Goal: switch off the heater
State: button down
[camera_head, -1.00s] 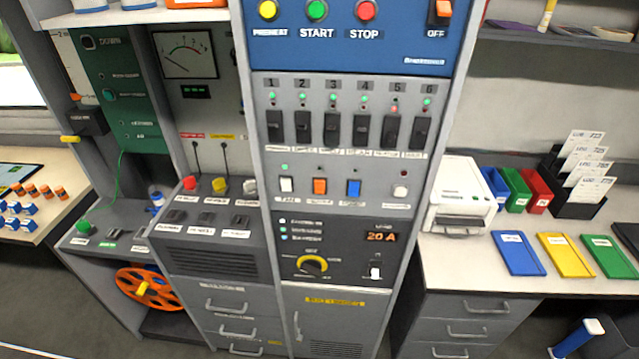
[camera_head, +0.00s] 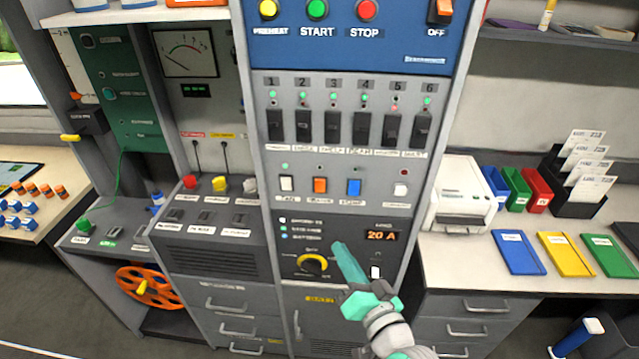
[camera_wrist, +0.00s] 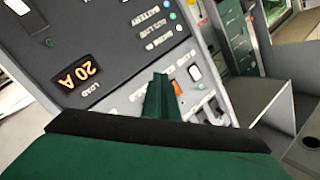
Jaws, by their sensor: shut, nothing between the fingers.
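A row of coloured rocker switches sits on the grey middle panel: a white one (camera_head: 287,184), an orange one (camera_head: 320,186), a blue one (camera_head: 354,188) and another white one (camera_head: 400,190). Their labels are too blurred to read surely, so I cannot tell which is the heater's. The orange switch (camera_wrist: 177,88) also shows in the wrist view, just beyond my fingers. My gripper (camera_head: 341,250) is shut and empty. In the head view its tips are in front of the lower dark panel, below the blue switch and right of the yellow-ringed knob (camera_head: 313,264). No contact is visible.
Black breaker switches (camera_head: 333,128) numbered 1 to 6 stand above the row. A 20 A display (camera_head: 382,236) is right of my fingers. A ledge with levers (camera_head: 205,215) juts out on the left. A printer (camera_head: 460,195) stands on the right counter.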

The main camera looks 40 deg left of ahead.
aim_at(320, 186)
jog(key=s+a+r+n+g+y, duration=0.2)
jog(key=s+a+r+n+g, duration=0.1)
jog(key=r, duration=0.5)
jog(key=shift+a+n+g, duration=0.45)
jog(key=shift+n+g, duration=0.55)
jog(key=shift+n, duration=0.1)
jog(key=shift+w+a+r, duration=0.15)
jog(key=shift+w+a, duration=0.6)
jog(key=shift+w, duration=0.45)
jog(key=shift+w+a+r, duration=0.2)
jog(key=shift+w+a, duration=0.55)
jog(key=shift+w, duration=0.5)
jog(key=shift+w+a+r, duration=0.15)
jog(key=shift+w+a, duration=0.6)
jog(key=shift+w, duration=0.45)
jog(key=shift+w+a, duration=0.2)
jog(key=shift+w, duration=0.15)
jog(key=shift+w+a+r, duration=0.1)
jog(key=shift+w+a, duration=0.05)
jog(key=shift+w, duration=0.1)
jog(key=shift+s, duration=0.15)
jog(key=shift+s+d, duration=0.35)
jog(key=shift+s, duration=0.1)
